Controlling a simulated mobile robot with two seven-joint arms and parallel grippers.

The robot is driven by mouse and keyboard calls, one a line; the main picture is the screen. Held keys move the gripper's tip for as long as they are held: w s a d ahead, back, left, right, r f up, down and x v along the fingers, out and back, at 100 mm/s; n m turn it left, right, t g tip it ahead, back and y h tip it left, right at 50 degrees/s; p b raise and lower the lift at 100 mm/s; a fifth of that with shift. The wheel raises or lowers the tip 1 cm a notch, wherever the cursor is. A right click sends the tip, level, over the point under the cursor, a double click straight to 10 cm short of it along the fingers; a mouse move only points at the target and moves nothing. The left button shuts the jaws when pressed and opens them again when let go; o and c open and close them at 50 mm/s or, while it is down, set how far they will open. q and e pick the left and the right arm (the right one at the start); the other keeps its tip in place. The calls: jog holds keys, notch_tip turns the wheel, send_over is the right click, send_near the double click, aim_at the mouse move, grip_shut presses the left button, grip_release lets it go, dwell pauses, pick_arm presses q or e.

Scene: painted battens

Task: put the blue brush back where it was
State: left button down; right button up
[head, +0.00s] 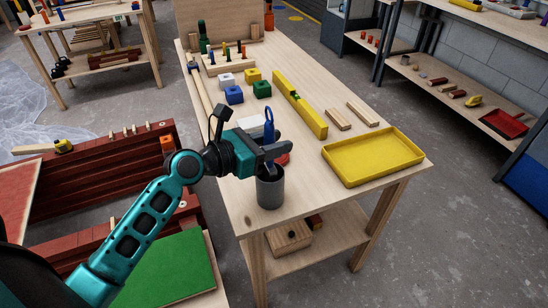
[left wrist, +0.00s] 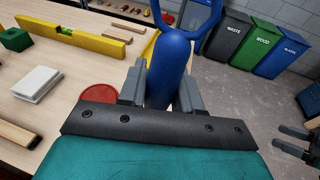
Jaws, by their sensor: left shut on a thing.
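The blue brush (head: 269,127) is held upright, its looped end up, in my left gripper (head: 276,153). The gripper is shut on its shaft, and the brush (left wrist: 170,70) fills the gap between the fingers (left wrist: 162,88) in the left wrist view. A grey cup (head: 270,190) stands on the table's near left corner, directly below the gripper. The brush's lower end is at the cup's mouth; fingers and rim hide how far in it reaches. Dark finger-like parts, perhaps my right gripper (left wrist: 290,140), show at the right edge of the left wrist view; their state is unclear.
A red disc (left wrist: 99,106) lies behind the cup. A yellow tray (head: 355,179) takes up the near right table corner. A yellow level (head: 300,105), wooden pieces (head: 338,119) and coloured blocks (head: 234,95) lie farther back. Bare tabletop (head: 310,205) shows right of the cup.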

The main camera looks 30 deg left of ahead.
pick_arm(q)
notch_tip(320, 180, down, 4)
jog(key=shift+r+b, duration=0.2)
jog(key=shift+b, duration=0.45)
jog(key=shift+f, duration=0.15)
jog(key=c, duration=0.8)
grip_release()
jog(key=v, duration=1.2)
